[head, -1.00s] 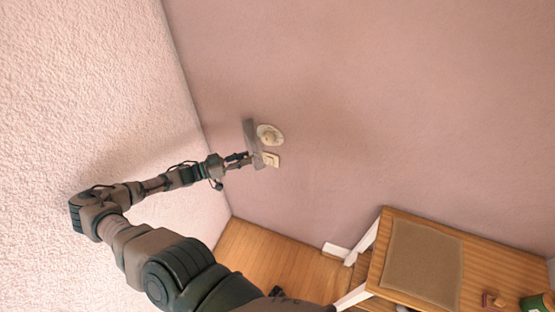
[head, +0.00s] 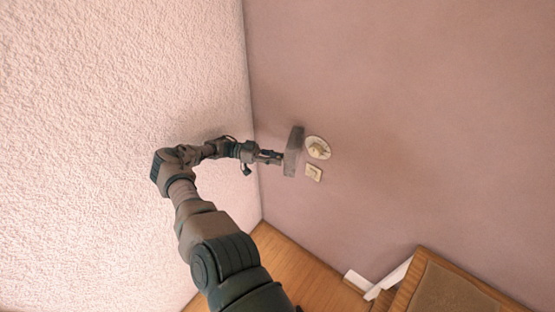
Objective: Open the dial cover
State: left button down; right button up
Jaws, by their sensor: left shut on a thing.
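A round cream dial (head: 317,148) is mounted on the pink wall. The grey dial cover (head: 294,151) stands out from the wall at the dial's left side, swung aside so that the dial face shows. My left gripper (head: 280,158) is at the cover's left side, shut on it; the fingertips are small and partly hidden by the cover. My right gripper is not in view.
A square cream wall plate (head: 314,172) sits just below the dial. A textured white wall (head: 120,90) slopes close along my left arm. A wooden table (head: 425,290) with a brown mat stands at lower right. The wall right of the dial is clear.

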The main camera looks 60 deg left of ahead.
pick_arm(q)
jog(key=shift+f, duration=0.1)
jog(key=c, duration=0.9)
grip_release()
jog(key=shift+c, duration=0.2)
jog(key=shift+a+f, duration=0.1)
notch_tip(320, 180, up, 10)
jog(key=shift+w+a+f, duration=0.1)
